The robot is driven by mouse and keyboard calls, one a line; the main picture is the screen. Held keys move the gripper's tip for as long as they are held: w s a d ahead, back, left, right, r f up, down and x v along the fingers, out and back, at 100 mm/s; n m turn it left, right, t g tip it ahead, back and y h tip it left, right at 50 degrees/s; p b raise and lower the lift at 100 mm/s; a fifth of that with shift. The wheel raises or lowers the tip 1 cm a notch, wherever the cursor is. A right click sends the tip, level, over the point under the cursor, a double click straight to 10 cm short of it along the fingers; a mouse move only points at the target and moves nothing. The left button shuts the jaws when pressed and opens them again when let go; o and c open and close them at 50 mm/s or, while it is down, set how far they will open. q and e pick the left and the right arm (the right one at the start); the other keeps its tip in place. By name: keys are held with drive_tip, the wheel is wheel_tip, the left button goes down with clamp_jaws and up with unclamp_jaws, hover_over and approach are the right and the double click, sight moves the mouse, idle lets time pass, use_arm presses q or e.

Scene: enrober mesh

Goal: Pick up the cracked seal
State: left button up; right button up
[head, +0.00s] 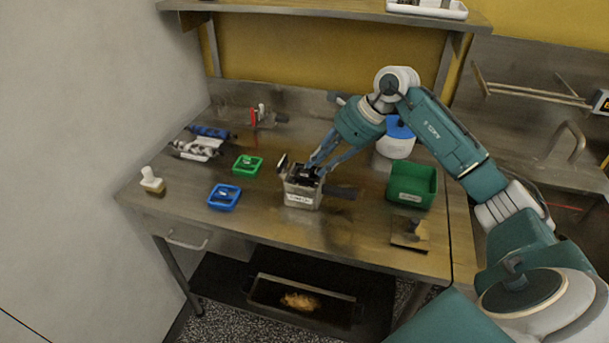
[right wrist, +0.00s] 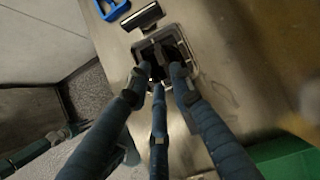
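My right gripper (head: 316,170) points down into a small metal box (head: 302,197) with a white label, near the middle of the table. In the right wrist view, the blue-grey fingers of my right gripper (right wrist: 161,78) reach into the mouth of the box (right wrist: 188,48). The fingertips stand a little apart, with dark shapes between and below them. I cannot tell whether they hold anything. I cannot make out the cracked seal; the fingers and the dark interior hide what lies in the box. My left gripper is not in view.
A green bin (head: 411,186) stands right of the box, with a blue-lidded white tub (head: 396,140) behind. A blue tray (head: 224,197) and green tray (head: 247,166) lie left. A small bottle (head: 152,181) stands at the left edge. A shelf (head: 330,12) hangs above.

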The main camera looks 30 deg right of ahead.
sight(308, 172)
drive_tip(key=shift+w+a+f+p, duration=0.35)
drive_tip(key=shift+f+p, duration=0.05)
drive_tip(key=shift+f, duration=0.05)
drive_tip(key=p+x, duration=0.1)
drive_tip(key=x, duration=0.2)
drive_tip(key=shift+w+a+f+p, duration=0.15)
drive_tip(key=shift+w+f+p, duration=0.1)
drive_tip(key=shift+p, duration=0.1)
drive_tip(key=shift+w+a+f, duration=0.1)
drive_tip(key=shift+w+f, duration=0.05)
drive_tip(key=shift+f, duration=0.2)
drive_tip(key=shift+c, duration=0.5)
clamp_jaws()
